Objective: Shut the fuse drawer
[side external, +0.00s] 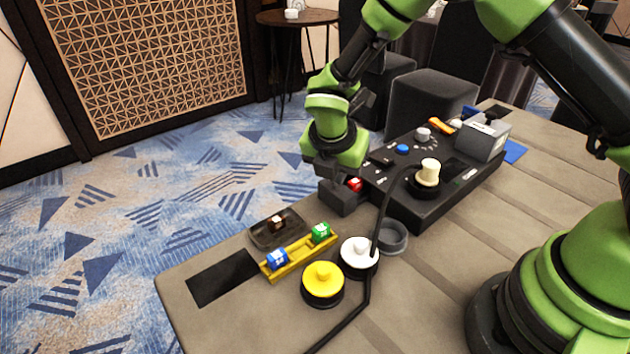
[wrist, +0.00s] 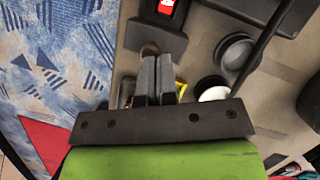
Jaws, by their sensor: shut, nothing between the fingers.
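The fuse drawer (side external: 343,202) is a dark grey box sticking out of the near left end of the black console (side external: 415,205), so it stands open. A red fuse block (side external: 355,184) shows in it, and also at the top of the wrist view (wrist: 166,6). The drawer's front (wrist: 135,36) lies just beyond my fingertips in the wrist view. A brown rounded thing, perhaps its knob (wrist: 150,47), is partly hidden behind the fingers. My gripper (wrist: 157,60) is shut and empty, at the drawer's front side; I cannot tell whether it touches. In the side view my wrist hides its fingertips.
A dark tray (side external: 262,241) with a brown block, a yellow rack (side external: 292,260) with blue and green blocks, a yellow knob (side external: 323,280) and a white knob (side external: 359,253) stand nearby. A black cable (side external: 366,300) crosses the table. A grey box (side external: 482,140) stands on the console.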

